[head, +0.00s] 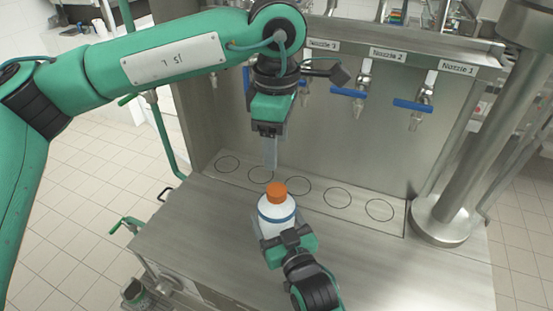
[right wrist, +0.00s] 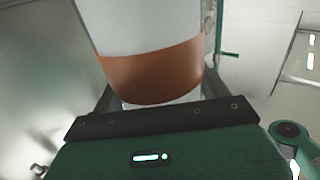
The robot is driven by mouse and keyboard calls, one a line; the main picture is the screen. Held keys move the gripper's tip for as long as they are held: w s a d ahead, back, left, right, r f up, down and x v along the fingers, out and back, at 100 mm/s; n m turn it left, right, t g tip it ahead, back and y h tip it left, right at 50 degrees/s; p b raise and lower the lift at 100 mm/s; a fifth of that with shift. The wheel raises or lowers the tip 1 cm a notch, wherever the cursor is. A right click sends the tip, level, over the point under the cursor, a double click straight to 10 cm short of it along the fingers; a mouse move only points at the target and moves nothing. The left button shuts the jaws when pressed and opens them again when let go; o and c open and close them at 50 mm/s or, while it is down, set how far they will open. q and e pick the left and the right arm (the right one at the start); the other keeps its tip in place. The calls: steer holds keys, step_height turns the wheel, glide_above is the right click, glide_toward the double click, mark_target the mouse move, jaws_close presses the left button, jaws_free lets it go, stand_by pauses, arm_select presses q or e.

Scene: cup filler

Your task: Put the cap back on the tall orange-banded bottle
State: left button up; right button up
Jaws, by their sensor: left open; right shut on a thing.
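The bottle (head: 275,211) is white with a bluish band around its upper body in the head view. The right wrist view shows its pale side (right wrist: 145,25) and a broad orange band (right wrist: 155,70) low on it. An orange cap (head: 276,192) sits at the top of its neck; I cannot tell how firmly. My right gripper (head: 285,237) is shut on the bottle from the front and hides its lower part. My left gripper (head: 270,153) is open and empty, pointing down above and behind the cap, apart from it.
A steel filling machine stands behind, with labelled nozzles (head: 363,80) and blue levers. Several marked circles (head: 336,200) line the shelf below them, all empty. A thick steel post (head: 450,200) stands at the right. The steel counter (head: 400,265) is clear right of the bottle.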

arm_select(q)
steer(key=shift+r, duration=0.45)
arm_select(e)
steer(key=o, duration=1.9)
arm_select(q)
step_height(320, 180, down, 4)
steer(key=b, duration=0.3)
steer(key=shift+b, duration=0.4)
arm_select(e)
steer(key=shift+v, duration=6.95)
